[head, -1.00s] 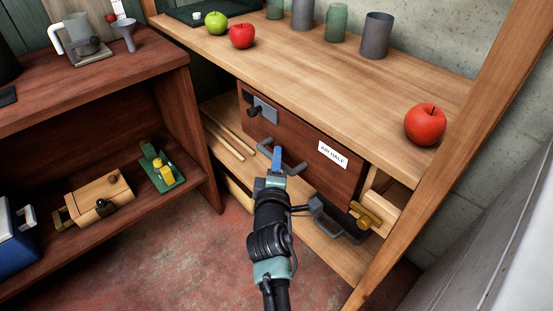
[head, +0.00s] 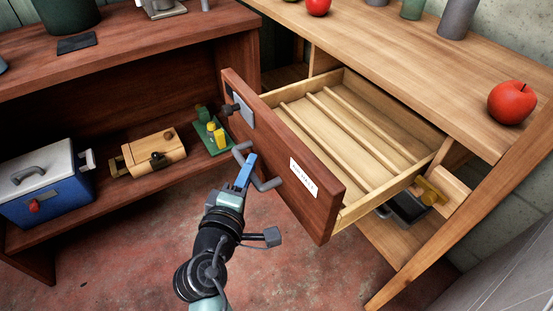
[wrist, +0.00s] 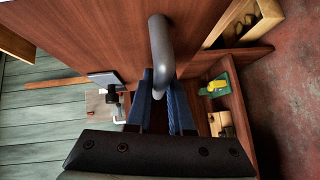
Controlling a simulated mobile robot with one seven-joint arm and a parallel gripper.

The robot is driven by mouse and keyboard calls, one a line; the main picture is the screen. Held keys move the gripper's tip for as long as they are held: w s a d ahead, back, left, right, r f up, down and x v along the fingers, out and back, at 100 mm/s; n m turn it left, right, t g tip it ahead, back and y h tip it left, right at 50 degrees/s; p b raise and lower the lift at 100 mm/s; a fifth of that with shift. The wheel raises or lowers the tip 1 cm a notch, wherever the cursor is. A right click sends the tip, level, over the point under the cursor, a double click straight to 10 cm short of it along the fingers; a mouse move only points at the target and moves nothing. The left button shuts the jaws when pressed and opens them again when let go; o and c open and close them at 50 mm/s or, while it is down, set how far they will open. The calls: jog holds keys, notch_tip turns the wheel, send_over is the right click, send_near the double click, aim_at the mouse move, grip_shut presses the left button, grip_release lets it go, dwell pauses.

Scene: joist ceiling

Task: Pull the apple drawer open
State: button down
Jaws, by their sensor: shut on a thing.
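The drawer (head: 275,150) has a dark red-brown front with a white label (head: 303,178) and stands pulled well out from under the wooden bench. Its pale inside shows several thin slats and no loose things that I can see. A grey bar handle (head: 268,184) sits on its front and also shows in the wrist view (wrist: 160,45). My gripper (head: 247,165) has its blue fingers shut on this handle; in the wrist view the fingers (wrist: 161,95) reach up to the bar. A red apple (head: 512,102) sits on the bench top at the right.
A latch plate with a dark knob (head: 233,108) is on the drawer front's left. A dark red shelf unit (head: 120,60) stands close at left, holding a blue cooler (head: 45,190), a wooden box (head: 155,152) and a green tool (head: 212,132). Floor in front is clear.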

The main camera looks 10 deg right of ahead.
jog(key=shift+s+a, duration=0.2)
jog(key=shift+a, duration=0.35)
jog(key=shift+s+a, duration=0.2)
jog(key=shift+a, duration=0.3)
jog(key=c, duration=0.8)
grip_release()
jog(key=p+v, duration=0.2)
jog(key=v, duration=1.1)
jog(key=shift+w, duration=0.1)
